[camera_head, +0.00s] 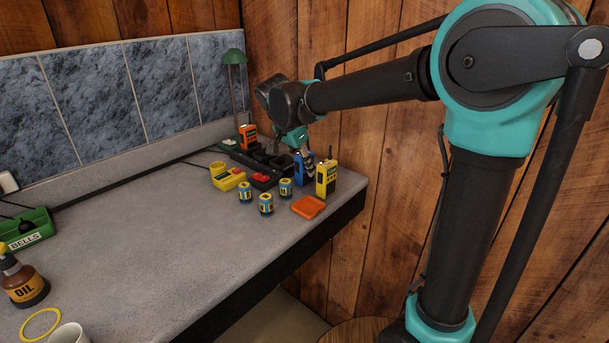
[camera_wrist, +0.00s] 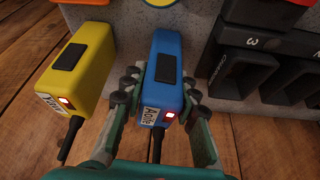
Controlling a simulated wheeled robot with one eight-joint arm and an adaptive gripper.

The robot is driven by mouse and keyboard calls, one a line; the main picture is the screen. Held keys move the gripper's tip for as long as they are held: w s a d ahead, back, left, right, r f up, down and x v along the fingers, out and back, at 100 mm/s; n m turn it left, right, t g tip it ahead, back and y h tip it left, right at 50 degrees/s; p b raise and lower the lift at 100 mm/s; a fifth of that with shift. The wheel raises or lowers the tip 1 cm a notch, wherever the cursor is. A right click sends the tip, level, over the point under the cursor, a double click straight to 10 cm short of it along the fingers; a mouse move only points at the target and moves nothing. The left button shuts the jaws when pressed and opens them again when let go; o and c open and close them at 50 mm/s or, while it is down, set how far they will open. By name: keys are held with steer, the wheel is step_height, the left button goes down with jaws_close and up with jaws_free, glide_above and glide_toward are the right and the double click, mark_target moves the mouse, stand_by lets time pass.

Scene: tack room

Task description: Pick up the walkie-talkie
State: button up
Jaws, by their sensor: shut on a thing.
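A blue walkie-talkie (camera_wrist: 166,62) with a black antenna stands between the fingers of my gripper (camera_wrist: 162,84) in the wrist view. My gripper is shut on it, one finger on each side. In the head view the blue walkie-talkie (camera_head: 298,170) is partly hidden by my gripper (camera_head: 305,165), at the far right end of the counter. A yellow walkie-talkie (camera_head: 326,178) stands just right of it. In the wrist view the yellow walkie-talkie (camera_wrist: 82,65) is left of my gripper and apart from it. An orange walkie-talkie (camera_head: 248,137) stands farther back. I cannot tell whether the blue one touches the counter.
A black charger bank (camera_wrist: 245,75) with numbered slots is close on the right in the wrist view. A wooden wall (camera_head: 350,120) stands behind. The counter's middle (camera_head: 140,240) is clear.

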jaws_close()
